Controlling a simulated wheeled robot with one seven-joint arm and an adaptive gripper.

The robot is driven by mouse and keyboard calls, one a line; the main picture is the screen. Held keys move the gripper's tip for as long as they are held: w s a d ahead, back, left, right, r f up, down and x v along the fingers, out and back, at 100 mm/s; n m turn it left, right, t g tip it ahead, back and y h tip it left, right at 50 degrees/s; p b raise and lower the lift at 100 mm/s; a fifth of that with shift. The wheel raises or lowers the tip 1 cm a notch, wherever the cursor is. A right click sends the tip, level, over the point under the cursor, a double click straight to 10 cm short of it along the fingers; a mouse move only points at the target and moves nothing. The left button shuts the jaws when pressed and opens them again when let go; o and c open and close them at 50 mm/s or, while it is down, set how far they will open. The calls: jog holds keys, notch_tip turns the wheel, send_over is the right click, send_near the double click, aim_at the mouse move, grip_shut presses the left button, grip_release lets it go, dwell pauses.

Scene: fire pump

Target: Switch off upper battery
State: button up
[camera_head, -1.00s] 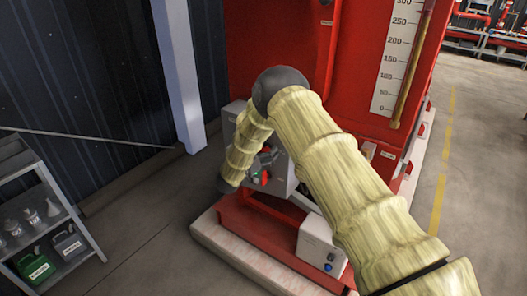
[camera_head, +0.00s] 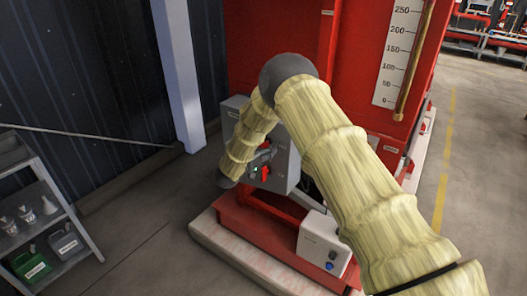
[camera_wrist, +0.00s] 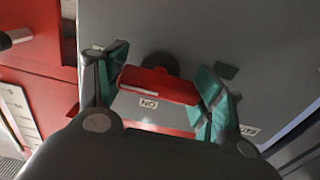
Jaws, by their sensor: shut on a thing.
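A red switch handle (camera_wrist: 158,84) sits on a grey box front (camera_wrist: 190,35) in the wrist view. It also shows as a small red spot (camera_head: 265,173) in the head view, low on the grey box (camera_head: 285,165) fixed to the red unit. My gripper (camera_wrist: 163,82) has its teal-padded fingers on either side of the handle and is shut on it. An upside-down ON label (camera_wrist: 149,104) lies just below the handle. Another label (camera_wrist: 248,130), too small to read surely, is at the right. In the head view my arm partly covers the box.
A white box (camera_head: 324,243) with a blue knob stands on the red base. A shelf (camera_head: 40,205) with cans and funnels is at the left, near a pale post (camera_head: 178,75). Open floor (camera_head: 140,250) lies between shelf and base.

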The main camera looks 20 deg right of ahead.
dwell(0.4)
jog(key=o, duration=1)
jog(key=v, duration=1.2)
jog(key=shift+s, duration=0.1)
